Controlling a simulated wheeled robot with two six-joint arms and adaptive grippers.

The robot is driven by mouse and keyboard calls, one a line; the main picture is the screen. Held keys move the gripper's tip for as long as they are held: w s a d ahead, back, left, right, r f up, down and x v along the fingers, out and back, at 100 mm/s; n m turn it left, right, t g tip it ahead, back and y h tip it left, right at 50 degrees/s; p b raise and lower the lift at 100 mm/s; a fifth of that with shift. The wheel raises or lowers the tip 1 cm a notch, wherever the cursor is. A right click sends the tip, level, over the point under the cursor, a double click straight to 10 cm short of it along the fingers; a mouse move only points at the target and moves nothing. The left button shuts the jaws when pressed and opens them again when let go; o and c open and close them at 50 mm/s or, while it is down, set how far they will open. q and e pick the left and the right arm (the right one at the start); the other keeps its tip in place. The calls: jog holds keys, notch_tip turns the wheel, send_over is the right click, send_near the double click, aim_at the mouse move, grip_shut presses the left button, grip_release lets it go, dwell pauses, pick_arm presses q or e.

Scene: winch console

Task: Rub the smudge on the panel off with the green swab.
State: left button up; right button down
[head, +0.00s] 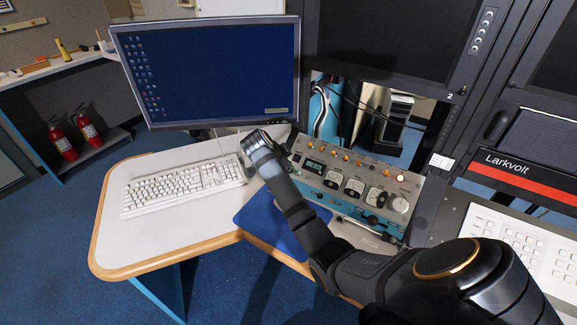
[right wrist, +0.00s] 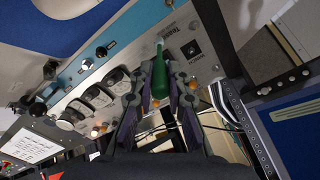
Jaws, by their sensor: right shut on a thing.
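The green swab (right wrist: 160,82) is held between the two fingers of my right gripper (right wrist: 158,75) in the right wrist view. Its pale tip (right wrist: 160,45) points at the panel's bare grey face; I cannot tell whether it touches. The panel (head: 322,148) is a grey and blue sloped console with dials and knobs, and it also shows in the right wrist view (right wrist: 138,75). In the head view my right arm reaches across to the panel's left end, and the swab is hidden there. I cannot make out the smudge clearly. My left gripper is out of view.
A monitor (head: 210,72) stands behind the white desk (head: 120,235), with a keyboard (head: 183,187) left of my right arm. A blue mat (head: 258,218) lies under the arm. Dark rack screens (head: 395,40) rise behind the panel. The desk's front left is clear.

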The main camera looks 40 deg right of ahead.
jog(key=shift+w+a, duration=0.15)
jog(key=shift+w, duration=0.4)
jog(key=shift+w+a, duration=0.2)
jog(key=shift+w, duration=0.1)
jog(key=shift+s+d+p, duration=0.25)
jog(key=shift+s+p, duration=0.2)
jog(key=shift+p, duration=0.05)
